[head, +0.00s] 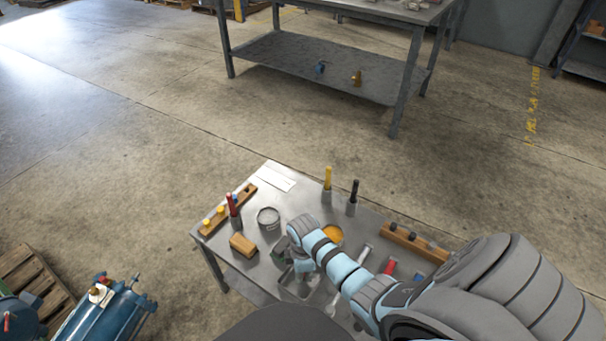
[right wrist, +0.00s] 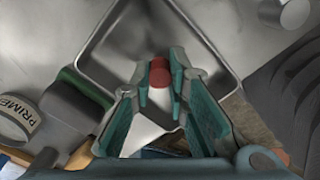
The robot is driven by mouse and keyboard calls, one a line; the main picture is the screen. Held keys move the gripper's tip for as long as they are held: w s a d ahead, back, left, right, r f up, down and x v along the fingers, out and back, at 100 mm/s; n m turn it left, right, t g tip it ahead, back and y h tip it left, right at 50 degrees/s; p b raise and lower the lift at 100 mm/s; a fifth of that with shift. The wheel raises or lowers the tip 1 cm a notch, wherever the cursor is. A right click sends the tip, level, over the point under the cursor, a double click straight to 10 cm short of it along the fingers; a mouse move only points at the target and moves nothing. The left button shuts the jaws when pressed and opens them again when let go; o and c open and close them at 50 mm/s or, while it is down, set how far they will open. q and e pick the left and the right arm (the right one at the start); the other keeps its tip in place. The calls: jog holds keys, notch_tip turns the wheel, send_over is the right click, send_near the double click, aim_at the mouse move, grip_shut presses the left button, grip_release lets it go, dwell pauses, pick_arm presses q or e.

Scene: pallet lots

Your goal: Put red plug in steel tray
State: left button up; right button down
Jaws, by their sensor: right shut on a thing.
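My right gripper (right wrist: 160,88) is shut on the red plug (right wrist: 159,72), which shows as a small red cylinder between the fingertips in the right wrist view. The steel tray (right wrist: 108,42) lies below and around the fingertips in that view, and the plug appears over its inside. I cannot tell whether the plug touches the tray floor. In the head view my right gripper (head: 287,256) points down at the near side of the metal table; the plug is hidden there. Part of the steel tray (head: 298,294) shows beneath it. My left gripper is not in view.
On the table (head: 300,194) stand a grey can (head: 268,219), an orange-topped can (head: 333,234), a wooden block (head: 243,245), upright red, yellow and black tools in holders, and wooden racks at left (head: 213,226) and right (head: 436,254). The back middle is mostly clear.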

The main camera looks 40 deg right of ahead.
jog(key=c, duration=1.6)
grip_release()
jog(key=shift+f, duration=0.1)
jog(key=shift+o, duration=0.2)
notch_tip(320, 180, up, 12)
jog(key=p, duration=0.6)
jog(key=shift+s, duration=0.1)
